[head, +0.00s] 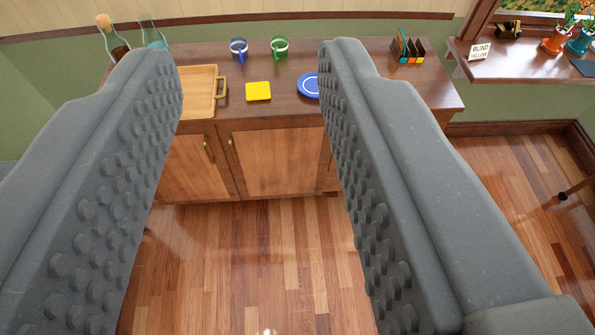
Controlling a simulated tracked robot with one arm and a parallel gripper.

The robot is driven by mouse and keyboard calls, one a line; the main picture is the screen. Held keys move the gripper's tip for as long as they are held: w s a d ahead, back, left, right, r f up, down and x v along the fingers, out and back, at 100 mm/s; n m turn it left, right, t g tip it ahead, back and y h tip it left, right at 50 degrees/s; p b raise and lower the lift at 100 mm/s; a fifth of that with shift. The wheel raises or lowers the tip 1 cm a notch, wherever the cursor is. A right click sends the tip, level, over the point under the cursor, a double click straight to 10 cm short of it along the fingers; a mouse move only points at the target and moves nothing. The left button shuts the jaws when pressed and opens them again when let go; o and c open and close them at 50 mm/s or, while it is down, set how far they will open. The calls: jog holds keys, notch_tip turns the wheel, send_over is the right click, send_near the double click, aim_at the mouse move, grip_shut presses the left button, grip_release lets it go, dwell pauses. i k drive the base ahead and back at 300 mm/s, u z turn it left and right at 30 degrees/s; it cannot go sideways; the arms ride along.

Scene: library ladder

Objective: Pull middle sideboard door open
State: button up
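The wooden sideboard (300,118) stands ahead against the wall, below and beyond my fingers. Its middle door (282,162) appears shut, with a small brass handle (231,145) near its upper left edge. The door to its left (186,168) also looks shut and has a brass handle (209,151) at its upper right. My gripper (248,65) is wide open, with its two grey studded fingers apart and nothing between them. The right finger hides most of the sideboard's right part.
On the sideboard top are a wooden tray (198,95), a yellow block (258,91), a blue mug (239,50), a green mug (279,48), a blue plate (308,86) and a file rack (407,46). Bottles stand at the left. The wooden floor in front (255,255) is clear.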

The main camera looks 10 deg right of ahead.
aim_at(288, 158)
jog(key=z, duration=0.05)
jog(key=i, duration=1)
jog(key=u, duration=0.05)
